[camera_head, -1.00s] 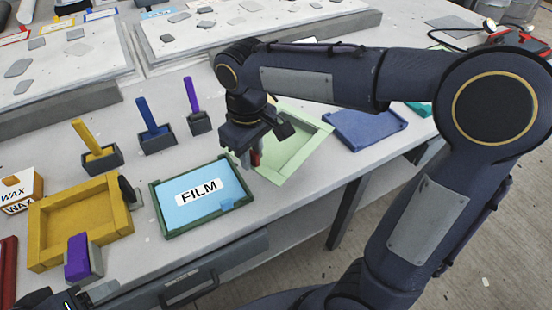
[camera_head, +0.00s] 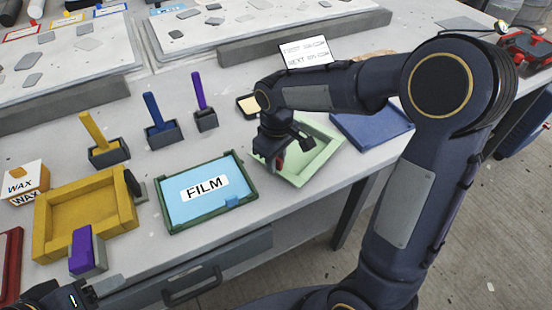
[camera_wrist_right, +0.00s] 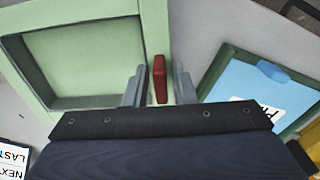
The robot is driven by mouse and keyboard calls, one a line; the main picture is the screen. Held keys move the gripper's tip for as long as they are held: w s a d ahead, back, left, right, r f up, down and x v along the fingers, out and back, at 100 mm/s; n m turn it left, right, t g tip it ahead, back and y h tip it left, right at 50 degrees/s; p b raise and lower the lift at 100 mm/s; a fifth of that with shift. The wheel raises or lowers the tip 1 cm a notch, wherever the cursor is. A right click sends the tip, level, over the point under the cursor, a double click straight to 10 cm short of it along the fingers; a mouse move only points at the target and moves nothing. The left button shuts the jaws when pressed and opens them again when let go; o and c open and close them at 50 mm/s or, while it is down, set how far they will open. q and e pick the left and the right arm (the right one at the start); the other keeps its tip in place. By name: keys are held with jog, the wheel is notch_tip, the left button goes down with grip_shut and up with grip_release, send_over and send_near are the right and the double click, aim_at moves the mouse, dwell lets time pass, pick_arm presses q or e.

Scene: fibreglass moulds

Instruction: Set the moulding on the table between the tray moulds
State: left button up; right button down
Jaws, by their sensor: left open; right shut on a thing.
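My right gripper (camera_head: 277,162) is shut on a narrow red piece (camera_head: 280,160), apparently the moulding. In the right wrist view the red piece (camera_wrist_right: 159,79) stands between the two fingertips, beside the rim of the pale green tray mould (camera_wrist_right: 154,25). In the head view it overlaps the left part of that pale green mould (camera_head: 322,152). The dark green tray mould (camera_head: 250,187) with the blue FILM sheet lies to its left. Whether the red piece touches the table is unclear. My left gripper (camera_head: 106,287) is partly visible at the bottom left, open, near a purple-and-grey block.
A yellow tray mould (camera_head: 45,230) lies left with the purple block (camera_head: 82,250) at its front. A blue tray (camera_head: 372,125) lies right. Yellow, blue and purple handles stand in grey holders behind. A card (camera_head: 306,53) stands at the back. Bare table separates the FILM and pale green moulds.

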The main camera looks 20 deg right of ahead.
jog(key=c, duration=1.2)
grip_release()
notch_tip(320, 180, up, 11)
jog(key=p, duration=0.1)
jog(key=s+f+m+t+y, duration=0.1)
jog(key=s+m+t+y, duration=0.1)
jog(key=s, duration=0.7)
jog(key=s+d+f+m+t+y, duration=0.1)
jog(key=s+m, duration=0.4)
jog(key=s, duration=0.5)
jog(key=shift+s+f+t+y, duration=0.3)
jog(key=shift+f+t+y, duration=0.15)
jog(key=shift+t, duration=0.75)
